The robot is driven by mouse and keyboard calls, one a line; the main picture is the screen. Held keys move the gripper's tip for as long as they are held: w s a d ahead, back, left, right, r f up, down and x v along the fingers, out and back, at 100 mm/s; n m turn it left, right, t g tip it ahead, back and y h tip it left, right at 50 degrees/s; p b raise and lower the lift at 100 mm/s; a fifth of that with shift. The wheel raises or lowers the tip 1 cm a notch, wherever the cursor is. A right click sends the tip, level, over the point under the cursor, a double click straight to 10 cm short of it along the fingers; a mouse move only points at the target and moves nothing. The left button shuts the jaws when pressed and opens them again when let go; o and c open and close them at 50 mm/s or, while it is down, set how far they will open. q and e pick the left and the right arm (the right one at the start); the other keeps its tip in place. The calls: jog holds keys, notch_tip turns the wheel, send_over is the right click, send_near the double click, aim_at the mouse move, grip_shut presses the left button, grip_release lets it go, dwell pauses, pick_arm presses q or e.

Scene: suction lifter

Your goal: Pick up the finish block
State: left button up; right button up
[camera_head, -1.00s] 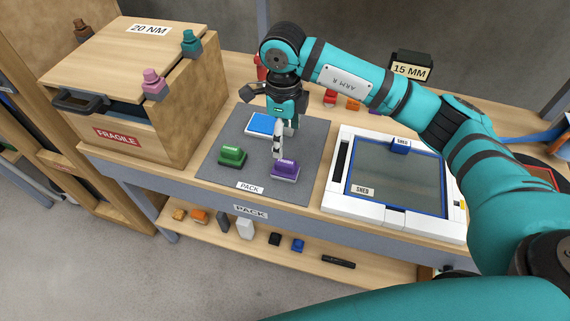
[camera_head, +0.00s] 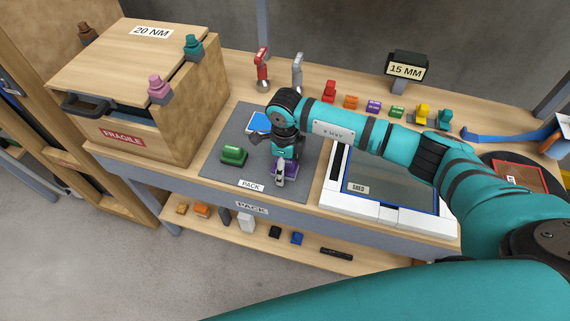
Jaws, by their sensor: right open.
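On the grey pack mat (camera_head: 223,176) stand a green block (camera_head: 234,154) and a purple block (camera_head: 291,170), nearer the mat's front edge. No readable lettering tells which block is the finish block. A blue and white item (camera_head: 258,122) lies farther back on the mat, partly behind my arm. My right gripper (camera_head: 279,177) points down over the purple block with its jaws open. It hides most of that block, and I cannot tell whether the fingers touch it. My left gripper is not in view.
A wooden crate (camera_head: 190,116) marked fragile stands left of the mat. A white-framed tray (camera_head: 385,211) with a blue inner edge is to the right, partly under my arm. Several small coloured blocks line the back of the bench. A lower shelf (camera_head: 265,243) holds small items.

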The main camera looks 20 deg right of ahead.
jog(key=shift+c, duration=0.4)
jog(key=c, duration=1.2)
jog(key=shift+o, duration=0.2)
jog(key=shift+r, duration=0.15)
jog(key=shift+r+b, duration=0.5)
jog(key=shift+r, duration=0.1)
jog(key=shift+s+r+b, duration=0.3)
jog(key=shift+r+b, duration=0.25)
jog(key=shift+r, duration=0.4)
jog(key=s+a+r+b, duration=0.1)
jog(key=s+b, duration=0.2)
jog(key=s, duration=1.2)
jog(key=shift+s+r+b, duration=0.2)
jog(key=shift+r+b, duration=0.15)
jog(key=shift+b, duration=0.05)
